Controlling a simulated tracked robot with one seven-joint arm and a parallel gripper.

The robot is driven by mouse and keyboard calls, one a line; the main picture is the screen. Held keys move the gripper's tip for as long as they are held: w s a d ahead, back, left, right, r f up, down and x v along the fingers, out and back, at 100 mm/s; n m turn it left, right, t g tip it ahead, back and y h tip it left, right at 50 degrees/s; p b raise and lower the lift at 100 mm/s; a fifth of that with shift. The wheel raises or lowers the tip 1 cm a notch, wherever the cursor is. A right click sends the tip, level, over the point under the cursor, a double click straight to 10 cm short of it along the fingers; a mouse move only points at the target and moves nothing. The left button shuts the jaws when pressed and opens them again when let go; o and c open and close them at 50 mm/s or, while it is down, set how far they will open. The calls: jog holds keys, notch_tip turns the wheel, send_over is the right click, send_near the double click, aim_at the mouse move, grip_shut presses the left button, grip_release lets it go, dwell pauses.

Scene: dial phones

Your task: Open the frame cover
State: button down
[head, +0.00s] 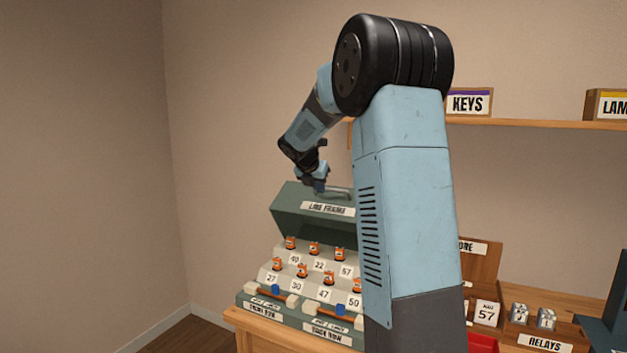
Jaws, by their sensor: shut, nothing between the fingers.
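The frame cover (300,215) is a dark green lid with a white "LINE FRAME" label. It stands raised and tilted at the back of the stepped frame, so the rows of orange pieces (303,271) with number tags below it are exposed. My gripper (318,187) is shut and empty at the cover's upper edge, by the grey handle bar (337,192). I cannot tell whether it touches the cover. My own arm hides the right part of the cover and frame.
The frame sits on a wooden table (262,332) near its left edge. A wall shelf (540,124) holds a "KEYS" box (468,102). The left side is open floor.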

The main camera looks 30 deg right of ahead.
jog(key=w+d+f, duration=0.1)
jog(key=w+d, duration=0.1)
jog(key=shift+w+d+f, duration=0.1)
jog(key=shift+d+f, duration=0.3)
jog(key=shift+w+d, duration=0.6)
jog(key=shift+d, duration=0.1)
